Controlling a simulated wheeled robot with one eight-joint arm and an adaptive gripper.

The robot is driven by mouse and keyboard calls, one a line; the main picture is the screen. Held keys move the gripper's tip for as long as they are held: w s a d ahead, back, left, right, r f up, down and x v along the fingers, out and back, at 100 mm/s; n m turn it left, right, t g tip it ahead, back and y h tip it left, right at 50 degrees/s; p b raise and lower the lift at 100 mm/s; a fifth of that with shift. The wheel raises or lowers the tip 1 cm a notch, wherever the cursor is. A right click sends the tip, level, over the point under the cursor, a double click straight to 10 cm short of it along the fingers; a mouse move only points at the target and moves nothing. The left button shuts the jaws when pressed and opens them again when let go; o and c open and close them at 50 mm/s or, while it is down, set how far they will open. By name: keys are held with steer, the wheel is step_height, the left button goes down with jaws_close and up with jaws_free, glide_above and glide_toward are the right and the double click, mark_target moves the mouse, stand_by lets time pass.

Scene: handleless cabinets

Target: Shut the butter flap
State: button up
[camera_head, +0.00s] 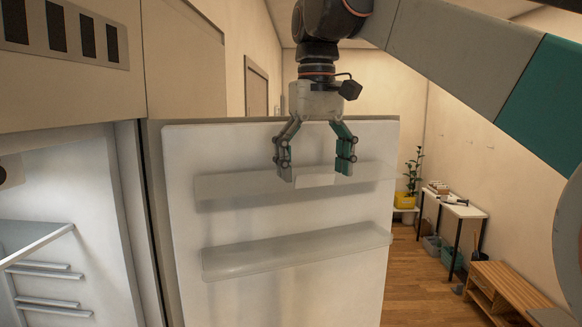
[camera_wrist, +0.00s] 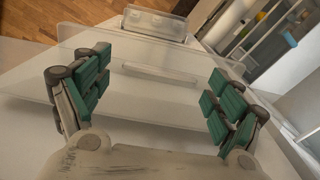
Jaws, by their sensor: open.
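My gripper (camera_head: 315,174) is open and points down in front of the upper clear shelf of the open fridge door. Its teal-padded fingers overlap that shelf in the head view. The butter flap appears to be the broad clear panel (camera_wrist: 140,92), which spreads between and beyond my open fingers (camera_wrist: 157,95) in the wrist view. A thin raised strip (camera_wrist: 160,73) crosses it. The panel is see-through, so I cannot tell its exact angle or whether a finger touches it. Nothing is held between the fingers.
The fridge door (camera_head: 290,292) stands wide open, with a lower clear shelf (camera_head: 295,252) below my gripper. The fridge interior (camera_head: 60,190) with a glass shelf is at left. A table (camera_head: 455,208) and a wooden bench (camera_head: 505,288) stand at right beyond open floor.

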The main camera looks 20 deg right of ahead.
steer(key=c, duration=1.5)
steer(key=shift+s+f+t+b, duration=0.7)
steer(key=shift+s+f+b, duration=0.05)
steer(key=shift+b, duration=0.05)
steer(key=t+b, duration=0.6)
glide_toward(310, 257)
steer(key=f+t+b, duration=0.1)
steer(key=t+b, duration=0.1)
steer(key=w+f+t+b, duration=0.1)
steer(key=f+t+b, duration=0.1)
steer(key=w+f+t+y+b, duration=0.1)
steer(key=f+t+b, duration=0.1)
steer(key=shift+d+f, duration=0.15)
steer(key=shift+d, duration=0.05)
steer(key=shift+w+f, duration=0.15)
steer(key=shift+f, duration=0.4)
steer(key=shift+f+b, duration=0.1)
steer(key=shift+b, duration=0.2)
